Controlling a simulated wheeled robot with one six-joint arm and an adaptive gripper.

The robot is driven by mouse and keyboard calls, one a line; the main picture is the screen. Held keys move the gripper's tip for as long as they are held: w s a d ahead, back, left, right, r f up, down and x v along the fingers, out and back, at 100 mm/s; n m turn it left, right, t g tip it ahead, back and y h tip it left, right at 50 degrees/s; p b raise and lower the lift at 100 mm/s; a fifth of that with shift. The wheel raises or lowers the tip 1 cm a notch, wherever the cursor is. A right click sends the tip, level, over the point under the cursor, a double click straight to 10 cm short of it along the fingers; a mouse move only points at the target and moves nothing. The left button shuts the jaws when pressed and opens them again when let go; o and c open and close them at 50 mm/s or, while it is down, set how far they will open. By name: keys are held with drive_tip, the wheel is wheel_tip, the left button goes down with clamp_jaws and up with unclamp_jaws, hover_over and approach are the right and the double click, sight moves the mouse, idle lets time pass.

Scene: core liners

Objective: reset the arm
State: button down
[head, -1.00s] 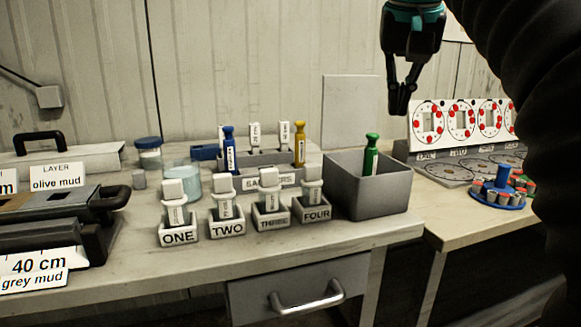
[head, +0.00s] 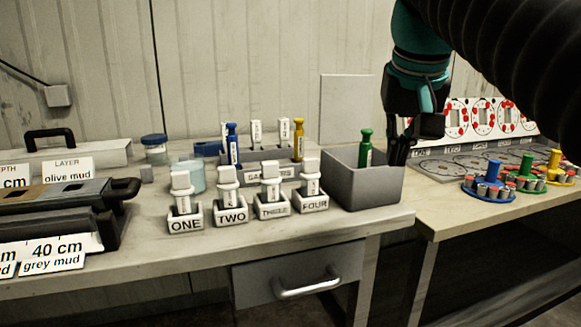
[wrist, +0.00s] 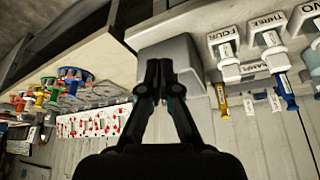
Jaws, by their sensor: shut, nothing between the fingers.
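The grey bin (head: 362,190) stands at the right end of the left bench and holds a green-topped sampler (head: 366,148). The bin also shows behind the fingers in the wrist view (wrist: 184,52). I cannot tell how far the fingertips are from the bin.
Small labelled holders (head: 230,214) with white-capped vials stand left of the bin, before a rack (head: 270,172) with blue and yellow samplers. Right bench: blue, green and yellow carousels (head: 489,184) and a red-dotted panel (head: 483,118). Trays (head: 66,190) fill the far left.

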drive_tip(key=s+f, duration=0.4)
drive_tip(key=f, duration=0.6)
drive_tip(key=s+f+n, duration=0.1)
drive_tip(key=s+f, duration=0.3)
drive_tip(key=f, duration=0.6)
drive_tip(key=s+f, duration=0.5)
drive_tip(key=f, duration=0.5)
drive_tip(key=shift+n+t+y, duration=0.3)
drive_tip(key=shift+t, duration=0.1)
